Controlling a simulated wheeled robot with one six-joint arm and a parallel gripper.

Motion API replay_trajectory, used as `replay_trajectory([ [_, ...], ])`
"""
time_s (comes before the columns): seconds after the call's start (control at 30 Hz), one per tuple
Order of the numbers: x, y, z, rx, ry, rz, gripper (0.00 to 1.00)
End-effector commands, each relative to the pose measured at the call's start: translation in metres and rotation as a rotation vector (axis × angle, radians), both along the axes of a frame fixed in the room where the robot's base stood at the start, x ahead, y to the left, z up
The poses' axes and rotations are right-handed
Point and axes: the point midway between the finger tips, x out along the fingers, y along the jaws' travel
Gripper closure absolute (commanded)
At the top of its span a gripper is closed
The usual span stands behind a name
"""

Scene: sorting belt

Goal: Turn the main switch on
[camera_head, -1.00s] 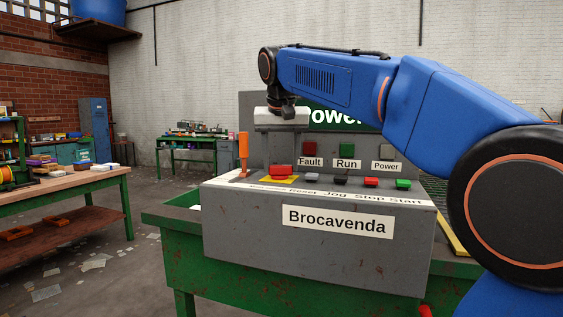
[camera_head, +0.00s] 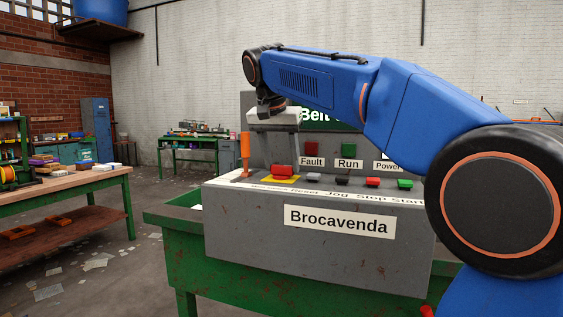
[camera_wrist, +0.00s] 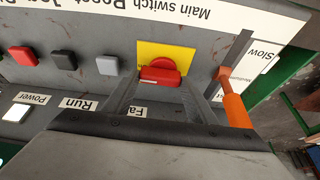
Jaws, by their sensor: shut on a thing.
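The main switch is a red knob (camera_wrist: 162,75) on a yellow plate (camera_wrist: 185,52), next to the printed words "Main switch" in the wrist view. In the head view the knob (camera_head: 282,172) sits at the left of the grey console's sloped top. My gripper (camera_wrist: 158,88) reaches down over the console, with one finger on each side of the knob's raised bar, and is shut on it. The bar lies across the wrist picture, roughly level. In the head view my gripper (camera_head: 271,160) stands just behind the knob, its fingers partly hard to make out.
An orange-handled lever (camera_head: 245,148) stands close left of the knob; in the wrist view (camera_wrist: 236,108) it is beside my right finger. Grey, black, red and green buttons line the console (camera_head: 230,230). The pale Power lamp (camera_wrist: 16,113) looks bright.

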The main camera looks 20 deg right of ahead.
Motion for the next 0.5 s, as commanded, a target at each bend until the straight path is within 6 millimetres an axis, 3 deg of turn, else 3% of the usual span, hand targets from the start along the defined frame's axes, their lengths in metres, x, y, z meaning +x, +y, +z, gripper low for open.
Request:
replay_trajectory([
  [0.17,-0.0001,0.0001,0.0001,0.000,0.000,-0.001,0.71],
  [0.2,-0.0001,0.0001,0.0001,0.001,0.001,0.000,0.41],
  [0.27,-0.0001,0.0001,0.0000,0.001,0.001,0.000,0.30],
  [0.5,0.0000,0.0000,-0.0001,0.001,0.001,0.000,0.30],
])
